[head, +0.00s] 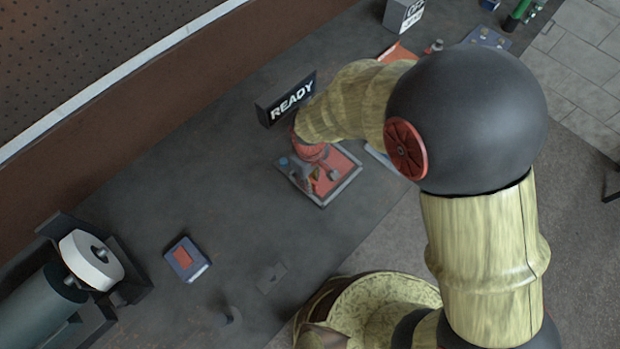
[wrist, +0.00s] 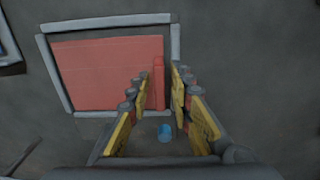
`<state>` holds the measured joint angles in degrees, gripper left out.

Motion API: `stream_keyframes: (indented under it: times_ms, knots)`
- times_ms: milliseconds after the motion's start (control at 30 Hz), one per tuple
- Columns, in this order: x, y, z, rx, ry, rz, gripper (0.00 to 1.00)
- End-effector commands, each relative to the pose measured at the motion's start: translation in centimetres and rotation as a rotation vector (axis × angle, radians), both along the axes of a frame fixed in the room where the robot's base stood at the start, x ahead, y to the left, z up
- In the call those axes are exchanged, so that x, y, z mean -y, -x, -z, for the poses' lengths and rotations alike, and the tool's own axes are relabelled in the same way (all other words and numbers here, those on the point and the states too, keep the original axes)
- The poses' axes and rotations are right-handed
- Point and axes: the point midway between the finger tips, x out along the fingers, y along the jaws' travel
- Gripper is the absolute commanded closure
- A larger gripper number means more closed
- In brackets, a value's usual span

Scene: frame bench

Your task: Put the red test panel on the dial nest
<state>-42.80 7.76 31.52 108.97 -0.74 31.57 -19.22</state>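A flat red panel (head: 338,170) lies inside a grey rectangular frame (head: 345,187) on the dark bench. In the wrist view the red panel (wrist: 105,75) has a raised red rib (wrist: 159,80) near its right edge. My gripper (head: 314,180) is over the panel. In the wrist view my gripper's (wrist: 159,78) yellow-padded fingers are apart, and the rib shows between them with gaps at both sides. A small blue round piece (wrist: 165,132) sits at the near side of the frame. I cannot tell which fixture is the dial nest.
A READY sign (head: 292,99) stands just behind the frame. A blue box with a red patch (head: 187,258) lies to the left. A roller with a white disc (head: 91,260) is at lower left. Another red piece (head: 398,52) and a grey block (head: 404,15) are farther back. Bare bench lies between.

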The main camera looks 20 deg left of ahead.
Motion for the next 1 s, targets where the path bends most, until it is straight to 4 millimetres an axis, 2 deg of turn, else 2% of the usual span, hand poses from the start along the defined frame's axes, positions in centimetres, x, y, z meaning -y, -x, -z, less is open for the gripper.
stream_keyframes:
  times_ms: [333,467,567,800,1000]
  knots:
    - [0.0,0.0,-0.1,0.000,0.000,0.000,0.73]
    - [-0.1,-0.1,-1.0,0.002,-0.002,0.000,0.73]
    - [-0.1,-0.1,-2.5,0.004,-0.003,0.000,0.73]
    - [-0.1,0.0,-7.6,0.003,-0.002,0.000,0.73]
    - [-0.1,0.0,-10.8,0.003,-0.001,0.001,0.73]
